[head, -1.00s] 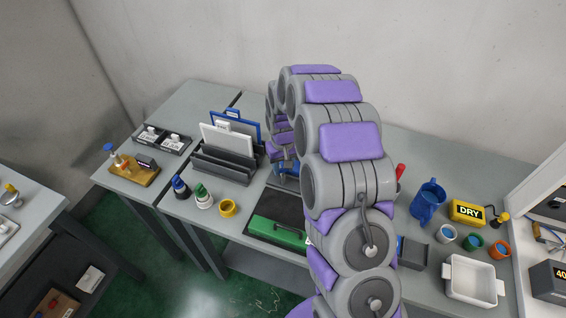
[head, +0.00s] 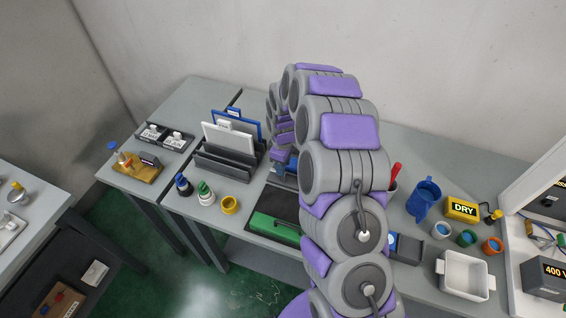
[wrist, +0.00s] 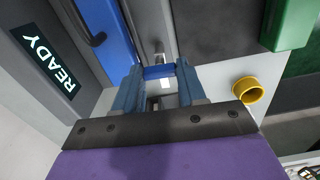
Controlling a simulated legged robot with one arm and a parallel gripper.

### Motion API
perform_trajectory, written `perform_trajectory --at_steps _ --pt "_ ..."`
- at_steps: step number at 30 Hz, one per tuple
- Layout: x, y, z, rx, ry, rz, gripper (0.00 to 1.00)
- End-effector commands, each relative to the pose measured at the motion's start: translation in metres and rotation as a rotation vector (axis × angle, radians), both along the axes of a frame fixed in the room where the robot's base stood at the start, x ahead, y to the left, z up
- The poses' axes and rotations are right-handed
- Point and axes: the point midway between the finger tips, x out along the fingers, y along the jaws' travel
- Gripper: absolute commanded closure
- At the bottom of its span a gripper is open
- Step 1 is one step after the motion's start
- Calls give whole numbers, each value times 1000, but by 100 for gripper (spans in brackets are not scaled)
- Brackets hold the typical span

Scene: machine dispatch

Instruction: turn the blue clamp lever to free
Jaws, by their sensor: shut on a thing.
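The blue clamp lever (wrist: 158,72) is in the wrist view, between the fingertips of my gripper (wrist: 159,76). Both blue-grey fingers touch its ends, and the gripper is shut on it. A metal post rises just behind the lever, over a grey surface. In the head view my own arm covers most of the clamp; a small blue patch shows beside the arm, and I cannot tell whether it is finger or lever.
A READY label (wrist: 48,62) and a blue panel (wrist: 108,40) stand left in the wrist view. A yellow ring (head: 230,205) and a green block (head: 274,229) lie near the table front. Grey racks (head: 228,160) stand left of my arm.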

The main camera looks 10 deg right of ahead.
Motion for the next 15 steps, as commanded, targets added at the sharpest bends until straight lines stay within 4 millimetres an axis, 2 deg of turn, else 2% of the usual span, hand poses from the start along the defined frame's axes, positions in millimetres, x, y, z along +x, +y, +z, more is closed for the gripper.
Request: perform_trajectory --at_steps 15 --pt "3 0 2 1 -9 75 90"
